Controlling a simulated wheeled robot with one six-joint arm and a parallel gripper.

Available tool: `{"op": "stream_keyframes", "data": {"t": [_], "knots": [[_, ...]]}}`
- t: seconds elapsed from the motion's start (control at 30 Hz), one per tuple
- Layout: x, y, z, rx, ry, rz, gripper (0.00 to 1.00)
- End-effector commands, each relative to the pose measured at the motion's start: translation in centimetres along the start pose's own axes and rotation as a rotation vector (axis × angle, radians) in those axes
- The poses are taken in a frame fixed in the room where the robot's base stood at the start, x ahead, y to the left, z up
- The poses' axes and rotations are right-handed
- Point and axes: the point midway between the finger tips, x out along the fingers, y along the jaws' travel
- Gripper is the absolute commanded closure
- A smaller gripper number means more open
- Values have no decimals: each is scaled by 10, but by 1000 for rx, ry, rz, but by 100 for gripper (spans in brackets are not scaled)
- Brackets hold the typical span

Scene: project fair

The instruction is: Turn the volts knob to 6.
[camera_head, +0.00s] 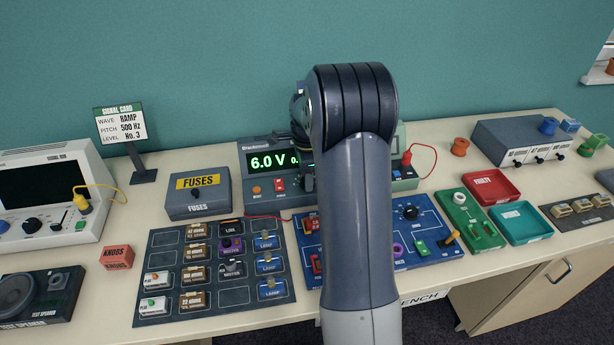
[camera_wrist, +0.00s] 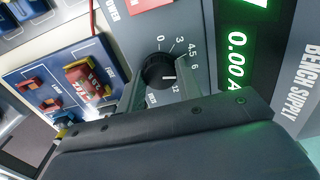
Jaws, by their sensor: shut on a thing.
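The bench supply (camera_head: 262,190) stands at the back of the bench, and its green display (camera_head: 268,162) reads 6.0 V. In the wrist view the black volts knob (camera_wrist: 157,70) has a dial marked 0, 3, 4.5, 6 and 12. Its white pointer line points right, toward the 6 side of the scale. My gripper (camera_wrist: 160,84) is shut on the knob, with a finger at either side of it. In the head view my arm hides the knob and most of the gripper. The amps readout (camera_wrist: 237,60) shows 0.00 A in the wrist view.
A fuses box (camera_head: 198,193) stands left of the supply. A dark component board (camera_head: 213,268) and a blue circuit board (camera_head: 422,236) lie in front. Red (camera_head: 512,199) and teal (camera_head: 541,236) trays sit to the right. A red cable (camera_head: 433,160) loops beside the supply.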

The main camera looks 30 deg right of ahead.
Motion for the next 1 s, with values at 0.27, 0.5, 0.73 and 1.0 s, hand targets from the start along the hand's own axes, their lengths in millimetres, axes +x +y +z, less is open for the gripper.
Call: {"op": "stream_keyframes", "data": {"t": [0.27, 0.5, 0.73, 1.0], "knots": [[-1, 0, 0, -1, 0, -2, 54], [0, 0, 0, -1, 0, -1, 45], [-9, -1, 0, -1, 0, -2, 45], [-60, -1, 0, -1, 0, -6, 45]]}}
